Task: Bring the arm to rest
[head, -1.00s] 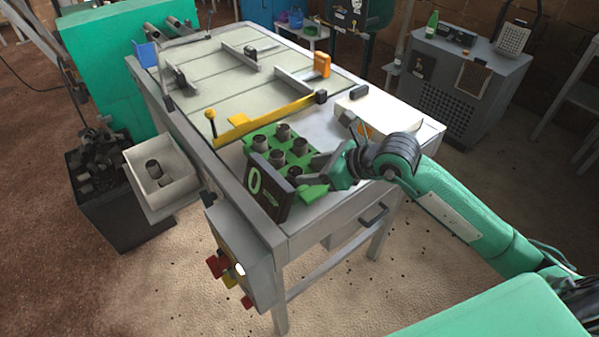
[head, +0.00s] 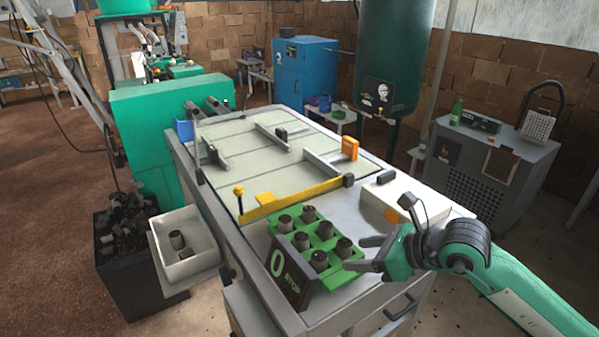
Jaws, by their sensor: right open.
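My right arm comes in from the lower right of the head view. Its gripper (head: 364,254) is open and empty, just right of the green holder (head: 325,243), above the front part of the table. The holder carries several dark grey paper plugs (head: 319,260) standing upright. A black sign (head: 290,270) with a green zero stands at the holder's front left side. My left gripper does not show.
The table (head: 352,195) has a panelled bed with metal bars and a yellow bar (head: 290,202). A white box (head: 405,203) lies at its right. A grey cabinet (head: 480,165) stands at the right.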

